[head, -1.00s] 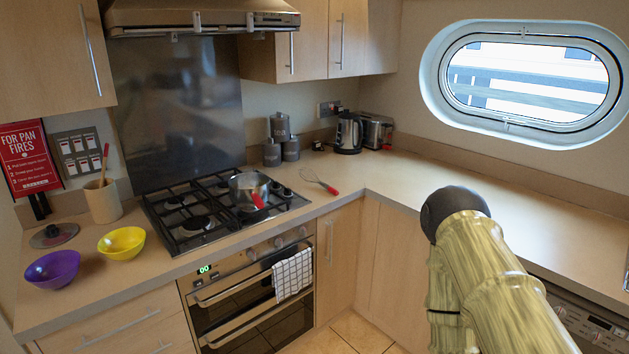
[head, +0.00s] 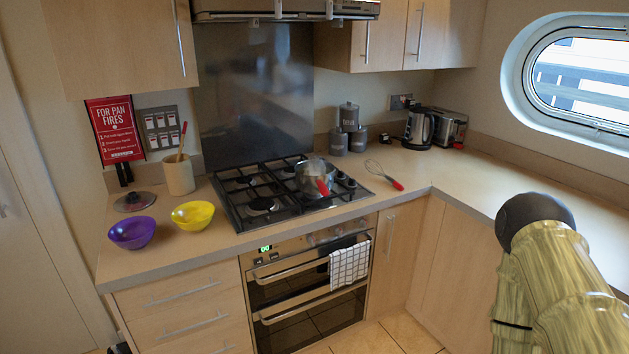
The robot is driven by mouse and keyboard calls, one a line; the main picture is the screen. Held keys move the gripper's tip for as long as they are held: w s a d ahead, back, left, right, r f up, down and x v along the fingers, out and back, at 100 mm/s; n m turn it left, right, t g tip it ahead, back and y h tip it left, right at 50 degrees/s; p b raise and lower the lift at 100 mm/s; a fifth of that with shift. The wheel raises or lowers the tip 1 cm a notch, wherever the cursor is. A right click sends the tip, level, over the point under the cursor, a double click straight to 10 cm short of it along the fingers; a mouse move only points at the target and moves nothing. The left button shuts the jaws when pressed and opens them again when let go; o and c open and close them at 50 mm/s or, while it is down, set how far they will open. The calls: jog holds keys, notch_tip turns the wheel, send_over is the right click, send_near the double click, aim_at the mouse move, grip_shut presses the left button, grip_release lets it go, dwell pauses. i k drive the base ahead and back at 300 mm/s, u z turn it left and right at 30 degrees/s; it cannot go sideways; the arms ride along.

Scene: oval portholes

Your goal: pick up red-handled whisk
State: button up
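The red-handled whisk (head: 384,175) lies on the worktop just right of the hob, near the inner corner of the counter. Its wire head points to the back left and its red handle to the front right. My arm shows at the lower right of the head view, apart from the whisk. My gripper cannot be made out in this view, so its fingers and state are hidden.
A saucepan (head: 316,178) with a red handle sits on the gas hob (head: 262,205), left of the whisk. A kettle (head: 418,129), toaster (head: 452,128) and canisters (head: 348,117) stand behind. Yellow (head: 193,214) and purple (head: 132,232) bowls are at left. The right-hand worktop is mostly clear.

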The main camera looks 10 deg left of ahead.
aim_at(396, 183)
jog(key=u, duration=0.15)
jog(key=i, duration=1.95)
jog(key=u, duration=0.45)
